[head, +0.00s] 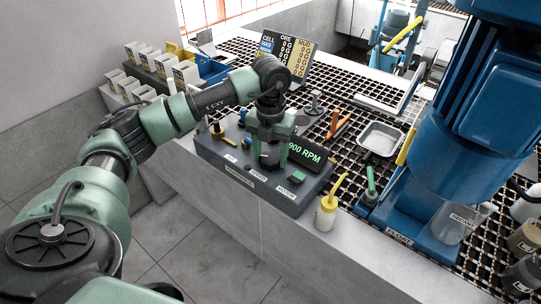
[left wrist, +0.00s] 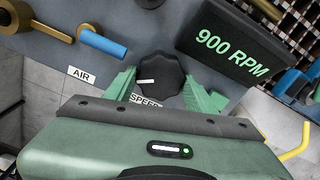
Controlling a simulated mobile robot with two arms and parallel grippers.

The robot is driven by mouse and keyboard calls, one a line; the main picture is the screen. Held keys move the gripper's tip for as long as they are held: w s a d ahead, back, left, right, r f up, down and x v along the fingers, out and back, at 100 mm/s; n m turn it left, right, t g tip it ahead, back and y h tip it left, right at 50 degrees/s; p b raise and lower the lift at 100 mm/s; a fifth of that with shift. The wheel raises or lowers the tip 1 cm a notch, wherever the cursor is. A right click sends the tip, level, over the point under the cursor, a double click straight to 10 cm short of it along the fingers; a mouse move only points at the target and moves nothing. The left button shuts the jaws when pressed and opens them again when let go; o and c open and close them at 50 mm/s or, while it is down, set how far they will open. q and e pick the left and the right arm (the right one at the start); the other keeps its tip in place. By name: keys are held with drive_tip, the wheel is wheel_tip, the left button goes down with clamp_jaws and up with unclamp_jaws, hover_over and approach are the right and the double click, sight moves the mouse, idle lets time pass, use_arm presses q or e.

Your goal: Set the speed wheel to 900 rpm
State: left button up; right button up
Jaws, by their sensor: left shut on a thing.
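The speed wheel (left wrist: 160,78) is a dark lobed knob with a white pointer mark, above the SPEED label, in the left wrist view. My left gripper (left wrist: 163,92) has its green fingers on both sides of the wheel and is shut on it. In the head view my left gripper (head: 268,160) points down over the control panel (head: 225,165) and hides the wheel. The display (head: 305,152) reads 900 RPM in green; it also shows in the left wrist view (left wrist: 232,50). My right gripper is not in view.
A blue air handle (left wrist: 102,43) sits left of the wheel. A green motor button (head: 297,177) is on the panel's right. A bottle with a yellow spout (head: 326,215) stands beside the panel. A large blue machine (head: 470,120) fills the right. A metal tray (head: 380,138) lies on the grating.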

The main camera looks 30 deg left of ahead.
sight(271, 158)
use_arm(q)
drive_tip(key=o, duration=1.4)
wheel_tip(271, 158, up, 8)
drive_tip(key=shift+f+b, duration=0.1)
drive_tip(key=shift+b, duration=0.75)
